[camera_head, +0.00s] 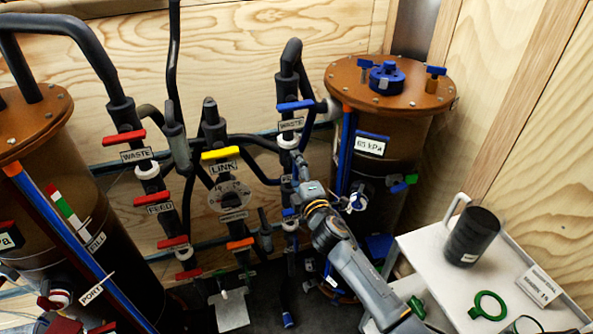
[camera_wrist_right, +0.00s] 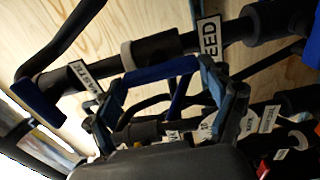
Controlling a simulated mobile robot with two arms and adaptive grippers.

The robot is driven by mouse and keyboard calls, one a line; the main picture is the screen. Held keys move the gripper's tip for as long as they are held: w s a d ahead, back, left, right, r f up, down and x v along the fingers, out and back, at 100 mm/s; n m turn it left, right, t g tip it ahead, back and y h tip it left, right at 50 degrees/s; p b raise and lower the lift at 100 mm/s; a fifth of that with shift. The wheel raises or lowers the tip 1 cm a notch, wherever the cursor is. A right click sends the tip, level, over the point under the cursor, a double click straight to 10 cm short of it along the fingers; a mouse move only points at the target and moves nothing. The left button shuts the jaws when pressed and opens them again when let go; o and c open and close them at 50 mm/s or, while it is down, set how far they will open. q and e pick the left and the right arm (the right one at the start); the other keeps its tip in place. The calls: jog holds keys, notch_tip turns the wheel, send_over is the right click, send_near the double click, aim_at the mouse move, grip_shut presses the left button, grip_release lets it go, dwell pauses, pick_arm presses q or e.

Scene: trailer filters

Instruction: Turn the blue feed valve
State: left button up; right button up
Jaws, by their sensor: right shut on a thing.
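My right gripper (camera_head: 299,168) reaches in from the lower right to the right-hand pipe column. It is shut on the blue feed valve handle (camera_wrist_right: 160,72). In the right wrist view, the handle lies crosswise between the two fingertips (camera_wrist_right: 165,82), one at each end. The white FEED label (camera_wrist_right: 208,39) sits just beside it on the dark pipe. In the head view, the gripper largely hides this handle. The blue waste valve handle (camera_head: 295,105) is higher on the same column, above its WASTE label (camera_head: 291,124). My left gripper is not in view.
A yellow link valve (camera_head: 220,153) and red-handled valves, including red waste (camera_head: 124,137), stand to the left. A brown-lidded filter tank (camera_head: 420,75) stands close behind on the right. A white table (camera_head: 432,262) holds a black cup (camera_head: 472,236) and green ring (camera_head: 488,305).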

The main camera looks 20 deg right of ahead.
dwell(0.5)
jog(key=o, duration=1)
jog(key=shift+o, duration=0.2)
jog(key=shift+s, duration=0.1)
jog(key=s, duration=1.2)
jog(key=shift+d, duration=0.2)
jog(key=shift+w, duration=0.1)
